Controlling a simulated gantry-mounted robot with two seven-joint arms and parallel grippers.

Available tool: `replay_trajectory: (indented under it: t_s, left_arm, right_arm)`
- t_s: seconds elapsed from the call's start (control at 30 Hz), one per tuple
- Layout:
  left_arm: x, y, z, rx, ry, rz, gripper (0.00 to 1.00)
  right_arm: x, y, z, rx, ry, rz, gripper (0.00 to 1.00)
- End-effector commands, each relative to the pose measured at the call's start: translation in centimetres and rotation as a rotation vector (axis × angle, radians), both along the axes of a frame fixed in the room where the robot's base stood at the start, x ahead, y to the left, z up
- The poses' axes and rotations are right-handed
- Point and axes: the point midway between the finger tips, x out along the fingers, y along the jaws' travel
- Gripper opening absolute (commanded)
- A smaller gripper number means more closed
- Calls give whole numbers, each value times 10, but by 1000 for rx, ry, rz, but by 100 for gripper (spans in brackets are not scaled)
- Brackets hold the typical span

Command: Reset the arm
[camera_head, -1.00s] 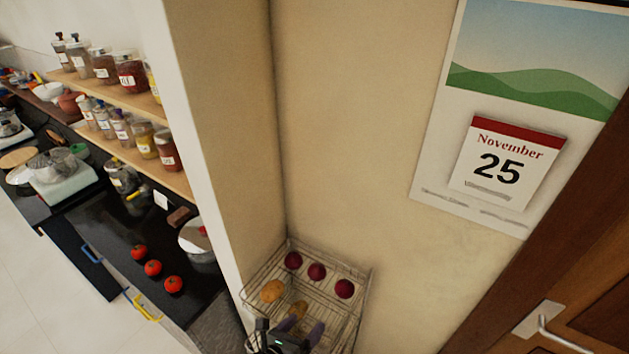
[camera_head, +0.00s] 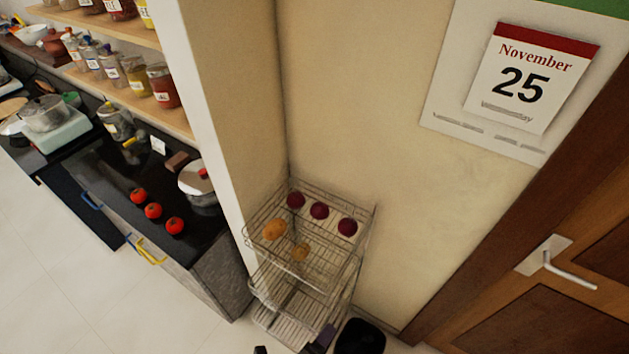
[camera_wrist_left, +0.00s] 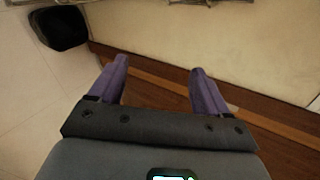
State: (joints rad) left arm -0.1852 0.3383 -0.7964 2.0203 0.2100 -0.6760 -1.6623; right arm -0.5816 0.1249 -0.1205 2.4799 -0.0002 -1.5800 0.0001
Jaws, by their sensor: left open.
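My left gripper (camera_head: 292,350) shows only in part at the bottom edge of the head view, in front of the lower part of a wire rack. In the left wrist view, its two purple fingers (camera_wrist_left: 158,72) are spread wide apart. Nothing is between them; the wall's foot and the brown floor edge show beyond. My right gripper is not in view.
The wire rack (camera_head: 262,290) stands in the corner, with onions (camera_head: 319,211) and potatoes (camera_head: 275,229) in its top basket. A black bin (camera_head: 361,336) is right of it. A black counter (camera_head: 110,205) is left; a wooden door (camera_head: 540,300) is right.

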Motion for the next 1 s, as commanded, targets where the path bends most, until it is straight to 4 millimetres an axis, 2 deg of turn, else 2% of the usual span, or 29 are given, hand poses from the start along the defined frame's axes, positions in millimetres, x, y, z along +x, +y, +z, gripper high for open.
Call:
replay_trajectory:
  t_s: [0.03,0.07,0.2,0.3,0.4,0.5,0.7,0.73,0.77,1.0]
  left_arm:
    - [-7,19,-11,-78,109,123,77]
    - [-10,34,-14,-124,176,204,77]
    - [-35,119,-25,-342,486,657,77]
    - [-53,172,-20,-473,632,971,77]
    - [-63,209,-3,-595,709,1230,77]
    - [-75,227,8,-692,766,1441,77]
    - [-100,229,4,-854,878,1796,77]
    - [-99,228,23,-862,877,1798,77]
    - [-99,228,36,-860,876,1793,77]
    - [-99,228,105,-857,875,1789,77]
  right_arm:
    - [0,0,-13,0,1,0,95]
    - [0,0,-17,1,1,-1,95]
    - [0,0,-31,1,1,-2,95]
    - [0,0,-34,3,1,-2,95]
    - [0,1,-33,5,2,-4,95]
    - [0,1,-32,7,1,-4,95]
    - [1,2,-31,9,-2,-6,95]
    - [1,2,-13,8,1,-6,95]
    - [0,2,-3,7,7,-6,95]
    - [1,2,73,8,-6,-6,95]
